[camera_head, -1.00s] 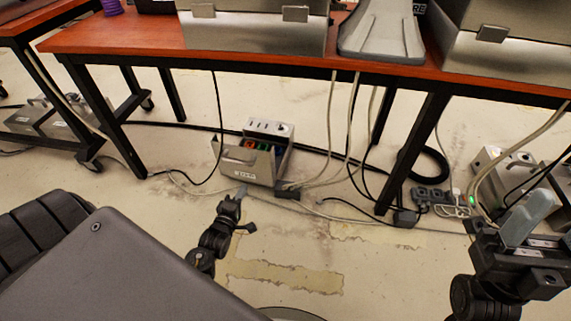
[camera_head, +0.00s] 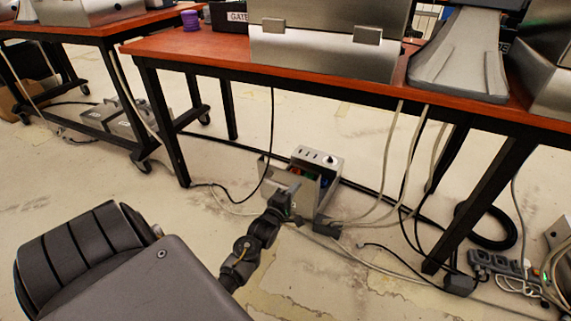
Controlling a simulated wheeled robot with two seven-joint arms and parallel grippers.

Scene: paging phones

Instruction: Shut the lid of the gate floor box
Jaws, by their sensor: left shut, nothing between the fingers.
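The gate floor box (camera_head: 322,158) is a small grey metal box on the floor under the table, with a row of sockets on its top rear part. It stands open, with coloured parts showing inside. I cannot tell clearly which panel is its lid. My left gripper (camera_head: 292,192) is shut and empty, right at the near side of the box, covering part of its front. Whether it touches the box I cannot tell. My right gripper is out of view.
A red-topped table (camera_head: 200,48) with dark legs stands over the box. Cables run across the floor around it, and a power strip (camera_head: 497,264) lies at the right. Another table with wheels (camera_head: 60,38) is at the left. Bare floor lies in front.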

